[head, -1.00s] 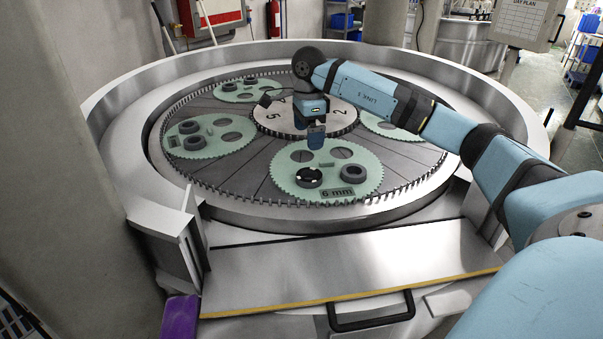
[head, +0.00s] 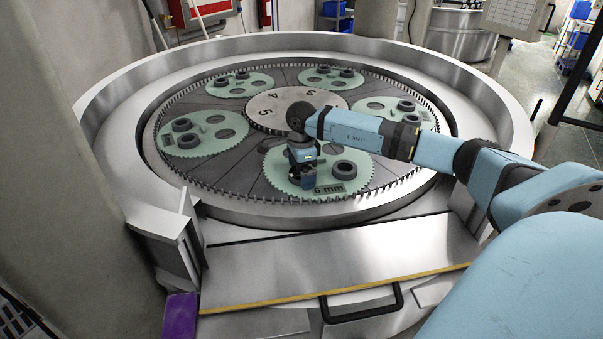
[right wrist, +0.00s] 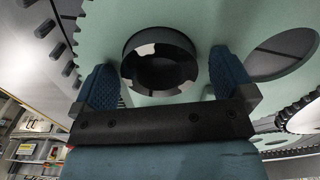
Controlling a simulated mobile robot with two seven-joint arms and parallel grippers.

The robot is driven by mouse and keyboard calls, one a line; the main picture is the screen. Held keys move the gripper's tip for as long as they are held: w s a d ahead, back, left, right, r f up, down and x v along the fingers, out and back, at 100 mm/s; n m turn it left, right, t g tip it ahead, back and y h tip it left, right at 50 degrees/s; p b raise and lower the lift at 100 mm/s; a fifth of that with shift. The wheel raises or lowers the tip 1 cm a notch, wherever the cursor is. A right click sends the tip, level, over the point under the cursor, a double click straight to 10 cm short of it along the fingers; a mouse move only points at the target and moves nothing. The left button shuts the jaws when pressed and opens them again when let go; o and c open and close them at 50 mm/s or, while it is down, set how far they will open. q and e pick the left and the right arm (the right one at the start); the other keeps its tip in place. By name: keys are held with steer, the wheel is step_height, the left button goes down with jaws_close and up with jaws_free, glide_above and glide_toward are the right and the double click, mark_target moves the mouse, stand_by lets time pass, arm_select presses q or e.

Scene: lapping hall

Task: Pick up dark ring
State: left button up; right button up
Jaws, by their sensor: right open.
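A dark ring (right wrist: 178,42) with a notched, shiny inner edge sits on the pale green toothed disc (right wrist: 92,48) in the right wrist view. My right gripper (right wrist: 162,64) is open, with one blue finger on each side of this ring and gaps showing between. In the head view my right gripper (head: 302,178) points down over the left part of the nearest green disc (head: 275,168), marked 6 mm. It hides most of the ring there. A second dark ring (head: 344,170) lies just right of it on the same disc. My left gripper is not in view.
Several other green discs with dark rings, such as the left one (head: 186,140), lie on the round machine plate. A numbered metal hub (head: 275,112) is at its centre. A raised metal rim (head: 115,140) surrounds the plate. A steel shelf (head: 330,268) is in front.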

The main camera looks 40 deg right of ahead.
steer(key=c, duration=1)
steer(key=shift+r, duration=0.1)
steer(key=shift+c, duration=0.2)
